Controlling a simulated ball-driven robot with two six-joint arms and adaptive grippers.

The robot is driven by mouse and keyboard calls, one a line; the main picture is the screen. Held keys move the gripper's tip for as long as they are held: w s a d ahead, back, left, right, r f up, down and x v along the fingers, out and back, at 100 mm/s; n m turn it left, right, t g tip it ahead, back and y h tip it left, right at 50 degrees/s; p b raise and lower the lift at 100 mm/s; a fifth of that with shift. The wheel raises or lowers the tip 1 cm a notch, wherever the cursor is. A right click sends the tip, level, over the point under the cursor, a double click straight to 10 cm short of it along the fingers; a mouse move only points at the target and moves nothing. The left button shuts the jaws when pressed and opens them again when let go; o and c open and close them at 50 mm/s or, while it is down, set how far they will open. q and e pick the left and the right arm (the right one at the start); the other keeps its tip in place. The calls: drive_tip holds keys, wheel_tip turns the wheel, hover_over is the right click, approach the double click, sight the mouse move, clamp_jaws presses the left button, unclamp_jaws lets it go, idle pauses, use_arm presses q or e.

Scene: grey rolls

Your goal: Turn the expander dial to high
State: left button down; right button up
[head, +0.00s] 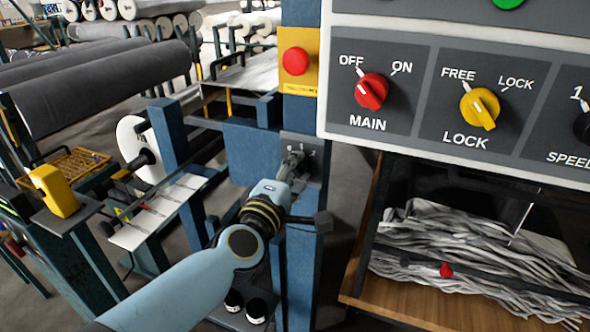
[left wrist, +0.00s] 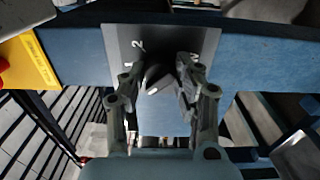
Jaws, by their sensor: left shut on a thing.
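The expander dial's dark plate (head: 313,143) is fixed to the blue post in the head view, below the red stop button. The plate also shows in the left wrist view (left wrist: 205,38), with a white "2" and another small mark left of the dial. My left gripper (head: 294,164) reaches the plate from below. In the left wrist view its fingers (left wrist: 162,78) are on both sides of the dark dial (left wrist: 157,74), shut on it. The fingers hide much of the dial, and I cannot tell which mark it points to. My right gripper is not in view.
A yellow box with a red button (head: 295,62) sits just above the plate. A control panel (head: 440,146) with a red MAIN knob (head: 371,91) and a yellow LOCK knob (head: 480,108) stands to the right. A shelf (head: 385,300) with grey strips is below it.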

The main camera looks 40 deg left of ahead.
use_arm(q)
drive_tip(key=m+p, duration=0.3)
drive_tip(key=m, duration=0.2)
drive_tip(key=shift+r+p, duration=0.1)
drive_tip(key=shift+p, duration=0.25)
drive_tip(key=m+p, duration=0.3)
drive_tip(key=m, duration=0.1)
drive_tip(key=shift+m, duration=0.3)
drive_tip(key=m+p, duration=0.3)
drive_tip(key=m, duration=0.1)
drive_tip(key=shift+m, duration=0.3)
drive_tip(key=shift+s+f+m+p, duration=0.1)
drive_tip(key=shift+f+m+p, duration=0.1)
drive_tip(key=shift+m+p, duration=1.2)
drive_tip(key=shift+m+b, duration=0.4)
drive_tip(key=shift+m, duration=0.2)
